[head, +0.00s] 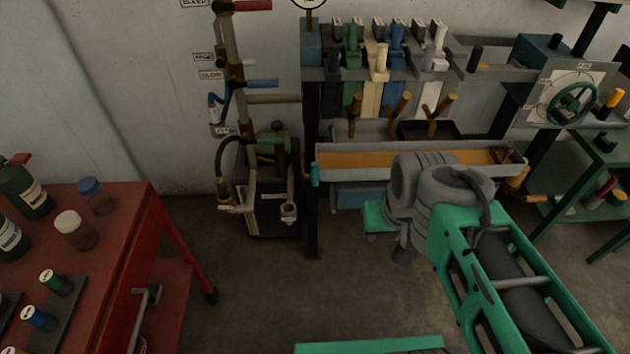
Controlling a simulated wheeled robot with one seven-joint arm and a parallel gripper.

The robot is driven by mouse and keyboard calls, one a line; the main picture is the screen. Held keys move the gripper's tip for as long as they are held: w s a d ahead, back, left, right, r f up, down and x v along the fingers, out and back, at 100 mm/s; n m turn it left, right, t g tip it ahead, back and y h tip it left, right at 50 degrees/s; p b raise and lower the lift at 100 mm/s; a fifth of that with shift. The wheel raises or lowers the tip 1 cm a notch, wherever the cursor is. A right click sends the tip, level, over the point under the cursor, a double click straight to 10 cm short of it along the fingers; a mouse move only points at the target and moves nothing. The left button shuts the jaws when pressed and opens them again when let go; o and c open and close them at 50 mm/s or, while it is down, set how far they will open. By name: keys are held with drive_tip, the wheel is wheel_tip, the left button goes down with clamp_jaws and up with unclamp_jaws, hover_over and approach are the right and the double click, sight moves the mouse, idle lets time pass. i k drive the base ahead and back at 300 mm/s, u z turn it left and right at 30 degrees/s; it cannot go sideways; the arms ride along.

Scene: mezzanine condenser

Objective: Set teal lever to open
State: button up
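A small teal handle (315,174) hangs upright at the left end of the long trough, beside a dark post. It is the most clearly teal handle in view; I cannot read its open or closed marking. My arm comes in from the lower right and bends at grey ringed joints. The end of my arm, with my gripper (402,254), is low in front of the trough, to the right of the teal handle and apart from it. The joints partly hide it, and its fingers cannot be made out clearly.
A pipe stand at the left carries a red handle (252,5), a blue handle (262,83) and small labels. The trough (340,162) has wooden pegs above it. A red table (120,235) with bottles stands left. A handwheel (572,98) is at right. Floor between is clear.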

sight(314, 165)
drive_tip(key=z, duration=1.25)
drive_tip(key=i, duration=0.4)
drive_tip(key=u, duration=3.45)
